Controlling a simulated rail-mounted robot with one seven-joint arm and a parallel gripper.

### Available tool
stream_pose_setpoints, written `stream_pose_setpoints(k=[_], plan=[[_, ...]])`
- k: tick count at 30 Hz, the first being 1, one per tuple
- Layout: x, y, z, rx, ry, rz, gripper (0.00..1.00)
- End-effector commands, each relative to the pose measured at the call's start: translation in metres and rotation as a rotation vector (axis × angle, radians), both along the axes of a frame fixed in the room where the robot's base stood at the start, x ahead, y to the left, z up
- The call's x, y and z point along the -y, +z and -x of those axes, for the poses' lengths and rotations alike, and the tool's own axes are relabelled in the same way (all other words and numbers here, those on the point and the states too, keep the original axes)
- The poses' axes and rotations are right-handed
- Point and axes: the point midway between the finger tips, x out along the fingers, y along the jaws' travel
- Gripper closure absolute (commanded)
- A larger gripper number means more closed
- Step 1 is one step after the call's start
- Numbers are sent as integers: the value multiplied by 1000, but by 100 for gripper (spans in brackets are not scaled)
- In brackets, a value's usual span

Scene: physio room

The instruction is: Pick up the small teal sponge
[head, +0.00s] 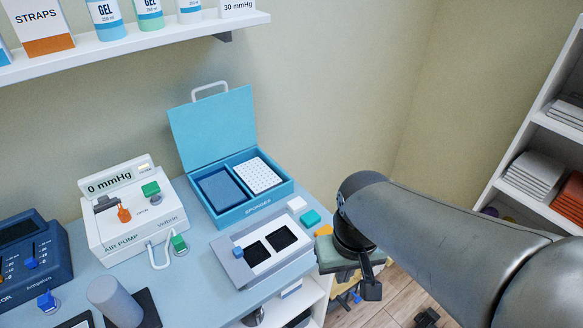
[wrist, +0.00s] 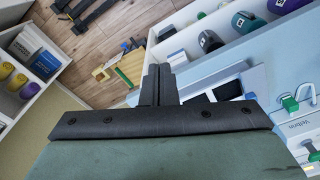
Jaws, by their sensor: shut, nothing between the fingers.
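The small teal sponge (head: 310,217) lies on the light blue tabletop, near its right edge. It sits beside a white block (head: 297,203) and a partly covered orange-yellow block (head: 323,230). My gripper (head: 371,291) is to the right of and nearer than the sponge, out past the table edge and apart from it. In the wrist view my gripper's fingers (wrist: 157,72) are shut together with nothing between them. I cannot make out the teal sponge in the wrist view.
An open blue sponge case (head: 256,208) with its lid up stands behind the sponge. A white-grey device (head: 232,262) with dark openings is in front. The air pump (head: 130,225) stands left. Shelves (head: 518,150) stand right, and a wall shelf (head: 140,48) hangs above.

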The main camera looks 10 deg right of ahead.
Motion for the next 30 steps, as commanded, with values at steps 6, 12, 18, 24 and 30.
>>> stream_pose_setpoints(k=[6,12,18,24,30], plan=[[0,0,0,0,0,0,100],[0,0,0,0,0,0,100],[0,0,0,0,0,0,64],[0,0,0,0,0,0,53],[-3,5,-13,-2,-20,-3,53]])
